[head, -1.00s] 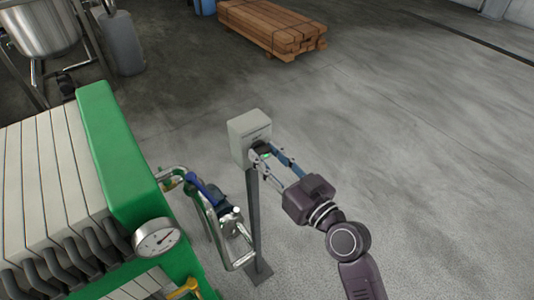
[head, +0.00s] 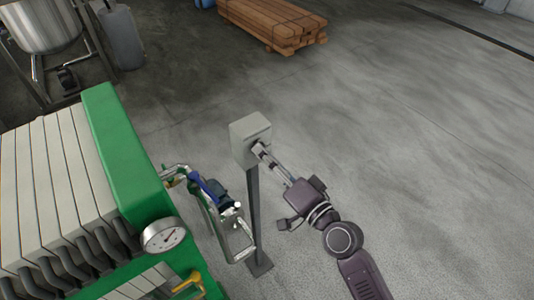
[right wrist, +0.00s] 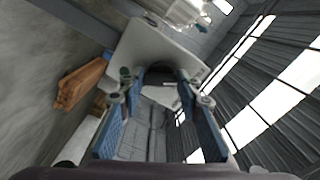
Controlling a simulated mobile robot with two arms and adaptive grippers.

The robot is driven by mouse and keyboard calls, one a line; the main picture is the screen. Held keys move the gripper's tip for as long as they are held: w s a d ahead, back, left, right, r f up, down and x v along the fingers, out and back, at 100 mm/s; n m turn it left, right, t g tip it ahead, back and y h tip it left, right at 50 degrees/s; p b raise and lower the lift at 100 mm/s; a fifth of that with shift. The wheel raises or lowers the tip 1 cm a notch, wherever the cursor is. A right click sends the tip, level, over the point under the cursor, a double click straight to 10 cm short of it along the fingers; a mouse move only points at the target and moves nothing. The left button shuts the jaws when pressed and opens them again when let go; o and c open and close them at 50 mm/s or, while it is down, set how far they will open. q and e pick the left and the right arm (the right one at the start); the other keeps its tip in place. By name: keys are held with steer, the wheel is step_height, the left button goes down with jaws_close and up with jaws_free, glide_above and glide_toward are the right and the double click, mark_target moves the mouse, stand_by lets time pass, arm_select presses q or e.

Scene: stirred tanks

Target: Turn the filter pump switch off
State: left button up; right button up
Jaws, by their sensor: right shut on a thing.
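The filter pump's switch box (head: 246,140) is a grey box on a thin upright post. In the right wrist view the box (right wrist: 128,47) fills the upper middle, with a black switch knob (right wrist: 159,74) on its face. My right gripper (head: 260,149) is at the face of the box in the head view. In the right wrist view its fingertips (right wrist: 158,88) are on either side of the knob, shut on it. The knob's setting is hard to read, and the gripper hides it in the head view. My left gripper is not in view.
A green and white filter press (head: 122,165) with a round gauge (head: 163,236) stands at the left. Steel piping and a blue pump (head: 210,192) lie between the press and the post. A wood stack (head: 272,24) is at the back. The floor at the right is clear.

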steer(key=m+p, duration=0.1)
steer(key=m, duration=0.4)
steer(key=shift+m, duration=0.4)
stand_by(0.4)
steer(key=o, duration=1.2)
steer(key=shift+c, duration=0.2)
steer(key=shift+s, duration=0.1)
steer(key=v, duration=1.2)
